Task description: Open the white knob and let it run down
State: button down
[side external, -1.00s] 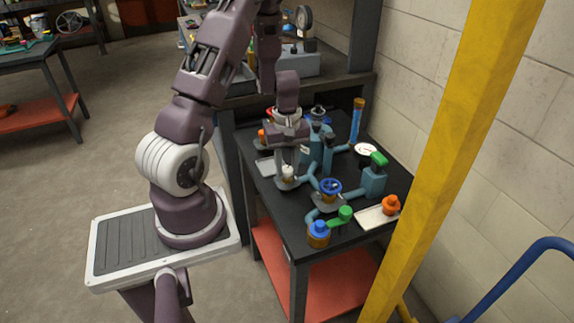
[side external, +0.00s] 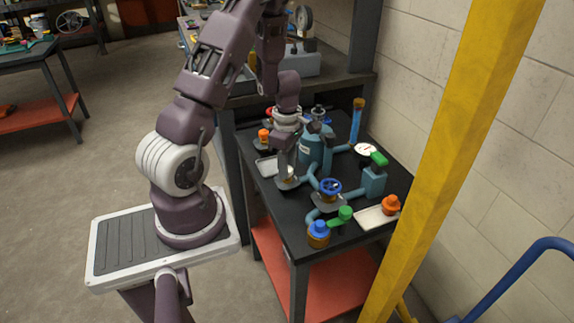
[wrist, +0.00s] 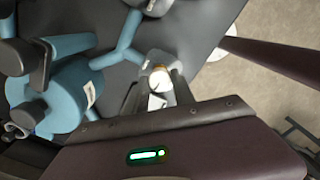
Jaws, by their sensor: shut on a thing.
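The white knob (wrist: 160,80) shows in the wrist view, with my gripper's fingers (wrist: 150,100) around it. In the side external view my gripper (side external: 288,178) points down at the knob's grey base plate (side external: 289,185) and mostly hides the knob. My gripper is shut on the white knob. Blue pipes (side external: 310,176) run from there to a blue tank (side external: 314,147) behind. I cannot tell from these views how far the knob is turned.
A blue handwheel (side external: 330,187), a green lever (side external: 341,216), a green-topped valve (side external: 376,172) and an orange knob on a tray (side external: 374,218) stand to the right. A white dial (side external: 365,149) and a tall blue tube (side external: 357,122) are behind. A yellow post (side external: 455,150) stands in front.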

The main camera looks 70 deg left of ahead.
jog(key=shift+n, duration=0.5)
jog(key=c, duration=1.1)
grip_release()
jog(key=shift+o, duration=0.2)
jog(key=shift+r, duration=3.6)
